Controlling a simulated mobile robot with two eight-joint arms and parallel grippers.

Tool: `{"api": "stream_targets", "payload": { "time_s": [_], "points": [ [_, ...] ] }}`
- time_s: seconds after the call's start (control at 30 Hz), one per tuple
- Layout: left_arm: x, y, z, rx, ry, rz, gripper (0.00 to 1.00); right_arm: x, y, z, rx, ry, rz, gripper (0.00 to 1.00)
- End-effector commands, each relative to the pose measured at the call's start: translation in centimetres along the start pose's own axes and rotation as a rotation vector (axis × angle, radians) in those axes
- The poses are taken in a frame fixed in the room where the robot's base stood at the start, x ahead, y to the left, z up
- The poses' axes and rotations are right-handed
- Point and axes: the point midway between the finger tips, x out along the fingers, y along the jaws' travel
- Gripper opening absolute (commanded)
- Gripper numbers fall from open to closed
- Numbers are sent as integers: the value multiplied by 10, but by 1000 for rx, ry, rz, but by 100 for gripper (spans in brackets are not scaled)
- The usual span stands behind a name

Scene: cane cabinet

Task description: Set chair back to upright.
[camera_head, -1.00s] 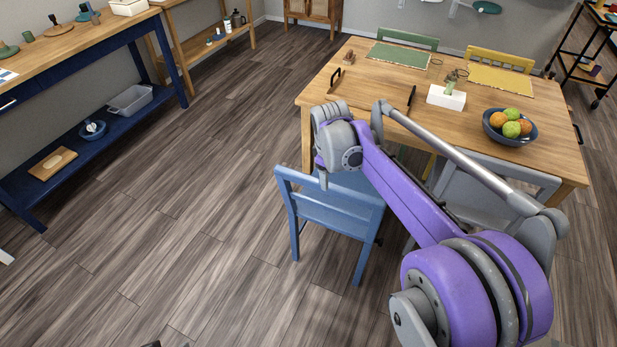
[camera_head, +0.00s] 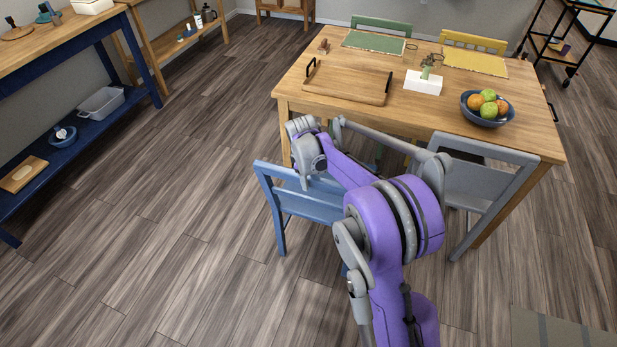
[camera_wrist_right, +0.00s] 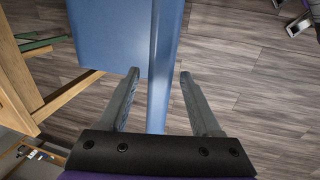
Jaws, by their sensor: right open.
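The blue chair (camera_head: 300,201) stands at the near left side of the table, turned slightly, its back toward me. It looks upright with its legs down; my arm hides part of its seat and one leg. My right gripper (camera_head: 304,180) is at the top of its backrest. In the right wrist view, the open fingers (camera_wrist_right: 159,73) lie one on each side of the blue chair's thin edge (camera_wrist_right: 157,95), with gaps visible. My left gripper is not in view.
A grey chair (camera_head: 480,178) stands to the right at the wooden table (camera_head: 330,112). The table holds a tray (camera_head: 345,84), a white box (camera_head: 423,83) and a fruit bowl (camera_head: 476,112). A blue-framed bench (camera_head: 92,112) is at the left. Floor between is clear.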

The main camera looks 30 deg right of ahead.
Motion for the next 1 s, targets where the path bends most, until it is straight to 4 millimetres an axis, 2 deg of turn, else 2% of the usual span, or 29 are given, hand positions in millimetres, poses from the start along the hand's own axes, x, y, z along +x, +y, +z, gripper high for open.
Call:
{"api": "stream_targets", "payload": {
  "time_s": [0.33,0.6,0.7,1.0],
  "points": [
    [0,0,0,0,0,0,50,4,0,0,1,0,0,63],
    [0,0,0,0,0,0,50,4,0,0,1,0,0,15],
    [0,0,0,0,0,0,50,4,0,0,1,0,0,0],
    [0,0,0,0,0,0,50,4,0,0,1,0,0,0]
  ]
}}
